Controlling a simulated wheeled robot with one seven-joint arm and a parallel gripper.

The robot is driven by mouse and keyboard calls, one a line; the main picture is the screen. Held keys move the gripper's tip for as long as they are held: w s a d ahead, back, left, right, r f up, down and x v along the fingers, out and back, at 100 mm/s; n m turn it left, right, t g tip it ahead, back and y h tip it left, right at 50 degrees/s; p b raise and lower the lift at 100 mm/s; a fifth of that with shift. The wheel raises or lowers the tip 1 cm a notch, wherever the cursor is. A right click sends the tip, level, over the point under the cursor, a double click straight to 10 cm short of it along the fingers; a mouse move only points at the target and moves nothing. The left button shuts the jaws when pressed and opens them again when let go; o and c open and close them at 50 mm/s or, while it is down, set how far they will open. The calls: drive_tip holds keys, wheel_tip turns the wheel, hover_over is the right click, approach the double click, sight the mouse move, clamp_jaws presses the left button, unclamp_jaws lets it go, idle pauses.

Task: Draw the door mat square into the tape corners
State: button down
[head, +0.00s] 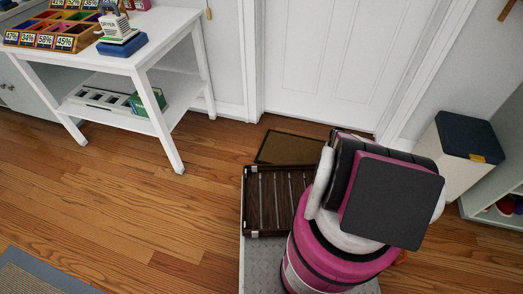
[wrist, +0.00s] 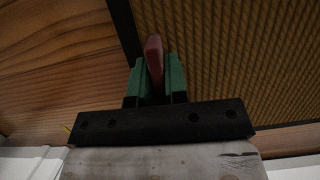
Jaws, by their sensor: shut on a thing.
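The door mat (head: 290,147) is brown with a black border and lies on the wood floor in front of the white door. My arm hides its right part in the head view. In the wrist view the ribbed mat (wrist: 235,55) fills the upper right, with its black edge (wrist: 122,28) beside bare floor. My gripper (wrist: 155,75) has green fingers shut on a reddish tab (wrist: 154,52) by that edge. How the tab joins the mat is unclear. The gripper is hidden in the head view. I cannot make out the tape corners.
A dark slatted crate (head: 262,232) is at the front, close to the mat. A white table (head: 175,48) stands at the left and a white bin with a dark lid (head: 458,150) at the right. The white door (head: 325,60) is shut.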

drive_tip(key=shift+s+d, duration=0.55)
drive_tip(key=shift+d, duration=0.25)
drive_tip(key=shift+s+d, duration=0.5)
drive_tip(key=shift+d, duration=0.4)
drive_tip(key=shift+w+d, duration=0.2)
drive_tip(key=shift+d, duration=1.1)
drive_tip(key=shift+w+d, duration=0.2)
drive_tip(key=shift+d, duration=1.1)
drive_tip(key=shift+s+d, duration=0.8)
drive_tip(key=shift+d, duration=0.3)
drive_tip(key=shift+s+d, duration=0.75)
drive_tip(key=shift+d, duration=0.3)
